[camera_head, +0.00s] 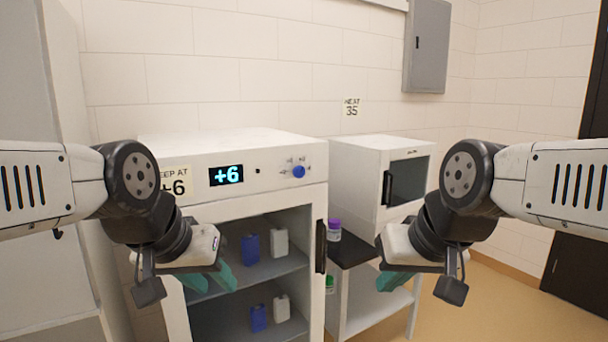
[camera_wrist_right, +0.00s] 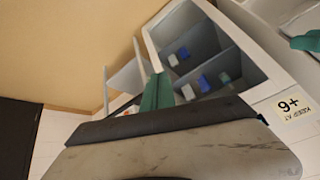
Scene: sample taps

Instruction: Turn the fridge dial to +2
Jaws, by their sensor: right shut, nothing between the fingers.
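The fridge (camera_head: 240,147) stands at centre left, its inside showing open. Its blue dial (camera_head: 298,171) is on the right of the top front panel, with small marks around it too fine to read. The display (camera_head: 226,175) reads +6. My left gripper (camera_head: 210,280) is low in front of the fridge's left side, its teal fingers apart and empty. My right gripper (camera_head: 388,281) is in front of the unit to the right, shut and empty, apart from the dial. Its teal fingers show in the right wrist view (camera_wrist_right: 157,92). The dial cannot be made out there.
A sign (camera_head: 174,182) on the fridge reads "KEEP AT +6", partly hidden by my left arm. Blue and white containers (camera_head: 250,248) stand on its shelves. A white oven-like unit (camera_head: 365,185) stands right, below a "HEAT 35" sign (camera_head: 351,107). A purple-capped jar (camera_head: 334,230) stands between.

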